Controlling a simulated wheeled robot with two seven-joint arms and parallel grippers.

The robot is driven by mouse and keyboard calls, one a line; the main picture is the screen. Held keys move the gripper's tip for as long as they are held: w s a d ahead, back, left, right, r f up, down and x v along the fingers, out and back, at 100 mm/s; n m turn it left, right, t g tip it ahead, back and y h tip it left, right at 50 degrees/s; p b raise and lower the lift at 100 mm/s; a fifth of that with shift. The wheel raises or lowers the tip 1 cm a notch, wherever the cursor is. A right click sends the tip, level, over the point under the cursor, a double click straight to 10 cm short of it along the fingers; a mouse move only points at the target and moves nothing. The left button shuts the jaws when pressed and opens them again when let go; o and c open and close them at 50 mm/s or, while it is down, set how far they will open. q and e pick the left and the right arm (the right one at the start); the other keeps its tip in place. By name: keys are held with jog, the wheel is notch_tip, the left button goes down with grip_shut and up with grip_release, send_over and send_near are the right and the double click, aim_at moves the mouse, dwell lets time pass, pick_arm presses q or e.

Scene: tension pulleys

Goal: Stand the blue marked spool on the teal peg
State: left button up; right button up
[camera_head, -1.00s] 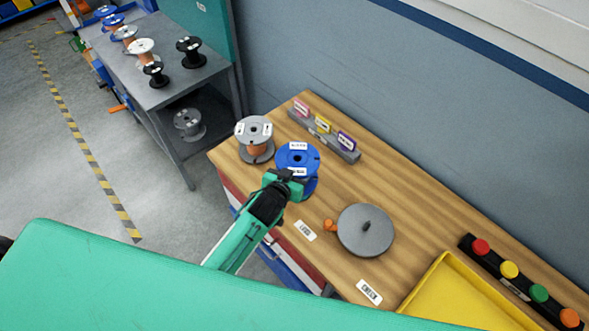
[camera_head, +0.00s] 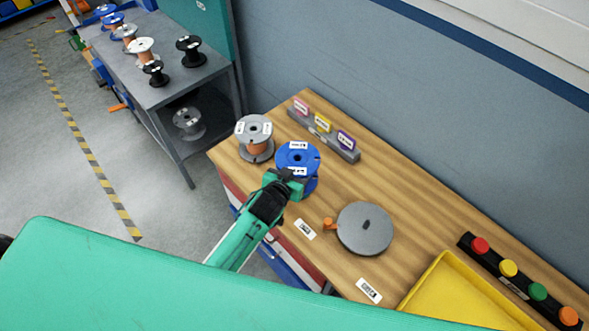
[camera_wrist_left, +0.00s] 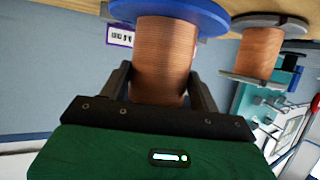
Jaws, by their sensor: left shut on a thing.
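The blue spool (camera_head: 297,158) is upright at the left part of the wooden bench, with white labels on its top flange. In the left wrist view its copper winding (camera_wrist_left: 163,60) lies between the two fingers, under a blue flange (camera_wrist_left: 180,12). My left gripper (camera_head: 288,180) is shut on it from the near side. I cannot tell whether the spool touches the bench. No teal peg can be made out. A grey round plate (camera_head: 350,235) with a dark piece at its centre and an orange knob lies to the right. My right gripper is not in view.
A grey spool (camera_head: 254,128) stands close left of the blue one. A rack with coloured tags (camera_head: 330,138) is behind. A yellow tray (camera_head: 440,290) and a button strip (camera_head: 519,280) are at right. A grey side table (camera_head: 165,95) holds several spools.

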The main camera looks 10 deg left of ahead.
pick_arm(q)
jog(key=shift+f+b, duration=0.85)
jog(key=shift+f, duration=0.55)
dwell(0.4)
jog(key=shift+f, duration=0.1)
jog(key=shift+f+b, duration=0.35)
jog(key=shift+f, duration=0.45)
jog(key=shift+f, duration=0.1)
dwell(0.4)
jog(key=o, duration=1.5)
